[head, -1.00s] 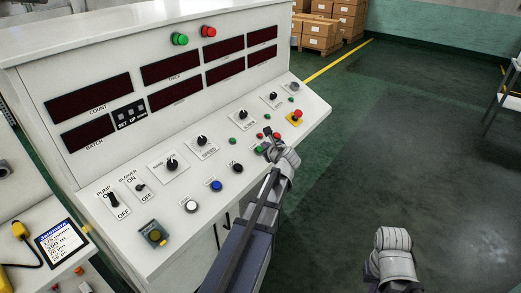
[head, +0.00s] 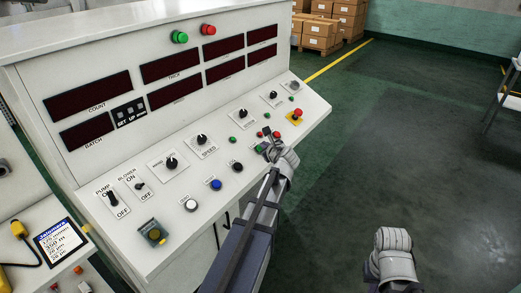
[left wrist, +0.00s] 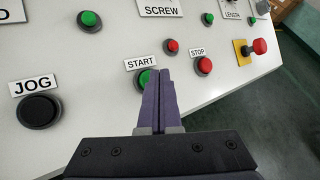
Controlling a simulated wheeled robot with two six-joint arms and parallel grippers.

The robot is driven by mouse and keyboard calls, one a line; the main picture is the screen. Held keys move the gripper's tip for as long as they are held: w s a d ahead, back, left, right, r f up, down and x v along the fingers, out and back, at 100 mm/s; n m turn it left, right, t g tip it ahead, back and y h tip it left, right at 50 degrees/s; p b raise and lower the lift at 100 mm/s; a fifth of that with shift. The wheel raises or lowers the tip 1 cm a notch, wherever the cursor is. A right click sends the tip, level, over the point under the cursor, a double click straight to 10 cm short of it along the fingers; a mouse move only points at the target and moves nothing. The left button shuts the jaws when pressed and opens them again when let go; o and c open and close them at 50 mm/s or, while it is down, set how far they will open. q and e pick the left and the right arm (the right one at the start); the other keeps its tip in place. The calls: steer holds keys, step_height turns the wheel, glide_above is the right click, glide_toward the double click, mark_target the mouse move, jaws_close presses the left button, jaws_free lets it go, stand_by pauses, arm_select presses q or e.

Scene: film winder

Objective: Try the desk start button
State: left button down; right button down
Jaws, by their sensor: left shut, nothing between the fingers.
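The START button (left wrist: 145,78) is a green round button in a dark collar under its START label on the sloped desk panel. In the left wrist view my left gripper (left wrist: 161,72) is shut and empty, its purple-grey fingertips in front of the button's right part. I cannot tell whether they touch it. In the head view the left gripper (head: 269,137) is over the panel's right part, beside the START button (head: 260,148). My right arm shows at the lower right, but its fingers are not visible.
The red STOP button (left wrist: 205,66) and another red button (left wrist: 171,46) are close to the fingers. The black JOG button (left wrist: 39,109) is to the left. A red emergency button (head: 297,114) on a yellow plate is near the panel's right edge. Open floor lies right of the desk.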

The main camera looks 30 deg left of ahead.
arm_select(q)
steer(key=shift+a+f+b, duration=0.25)
steer(key=shift+f+b, duration=0.15)
steer(key=shift+f, duration=0.1)
stand_by(0.8)
steer(key=shift+r, duration=0.1)
steer(key=shift+d+r+p, duration=0.4)
steer(key=shift+r+p, duration=0.3)
steer(key=shift+p, duration=0.15)
steer(key=r+p, duration=0.1)
steer(key=d+r+p, duration=0.1)
steer(key=r+p, duration=0.1)
steer(key=d+r+p, duration=0.1)
steer(key=shift+s+d+r, duration=0.1)
steer(key=shift+d+r, duration=0.05)
steer(key=shift+r, duration=0.1)
stand_by(0.4)
stand_by(0.4)
